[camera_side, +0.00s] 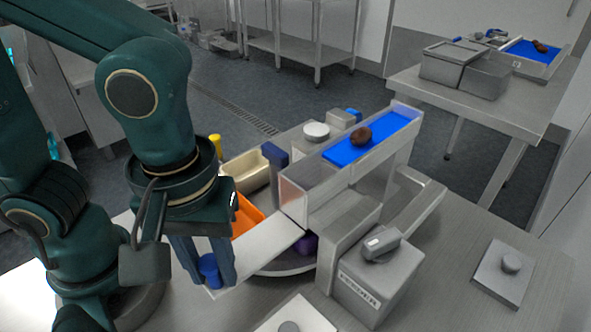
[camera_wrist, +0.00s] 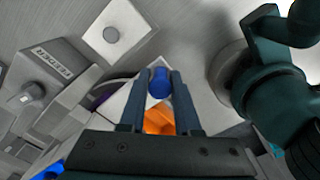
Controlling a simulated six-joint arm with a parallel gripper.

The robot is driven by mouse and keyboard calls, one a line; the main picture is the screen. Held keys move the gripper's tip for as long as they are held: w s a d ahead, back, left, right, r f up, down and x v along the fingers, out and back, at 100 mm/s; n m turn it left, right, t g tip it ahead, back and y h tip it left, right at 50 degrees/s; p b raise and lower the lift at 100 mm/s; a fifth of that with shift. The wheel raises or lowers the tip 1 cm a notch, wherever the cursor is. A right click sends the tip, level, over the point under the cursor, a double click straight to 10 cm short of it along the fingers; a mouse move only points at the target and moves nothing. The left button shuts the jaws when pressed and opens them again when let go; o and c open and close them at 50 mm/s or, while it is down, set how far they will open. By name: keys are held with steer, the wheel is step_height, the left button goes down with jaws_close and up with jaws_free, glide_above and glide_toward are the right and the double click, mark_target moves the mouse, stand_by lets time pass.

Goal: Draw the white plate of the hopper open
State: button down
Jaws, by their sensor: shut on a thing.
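The white plate (camera_side: 262,250) sticks out of the near end of the metal hopper housing (camera_side: 296,203), towards the lower left in the side view. A blue knob (camera_side: 209,285) stands at the plate's outer end. My gripper (camera_side: 207,268) points down and is shut on this blue knob, one finger on each side. In the wrist view the knob (camera_wrist: 160,84) lies between the two fingertips (camera_wrist: 159,76), with a pale corner of the plate beside it. The plate's inner end is hidden by the housing. A brown date (camera_side: 361,137) lies on the blue strip (camera_side: 396,127) on top.
An orange bin (camera_side: 244,216) and a cream bin (camera_side: 243,172) stand behind the plate. A grey box with a dial (camera_side: 381,246) stands right of it. A round disc (camera_side: 283,268) lies below. Button plates (camera_side: 503,272) sit on the table.

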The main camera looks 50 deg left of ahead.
steer(key=shift+s, duration=0.25)
steer(key=c, duration=0.8)
jaws_free()
steer(key=shift+o, duration=0.2)
steer(key=shift+r, duration=2.6)
steer(key=shift+w+a, duration=0.15)
steer(key=shift+w, duration=0.15)
steer(key=w+a+m+t, duration=0.4)
steer(key=a+m+t, duration=0.1)
steer(key=a+m, duration=0.4)
steer(key=shift+w+a, duration=0.35)
steer(key=shift+a, duration=0.35)
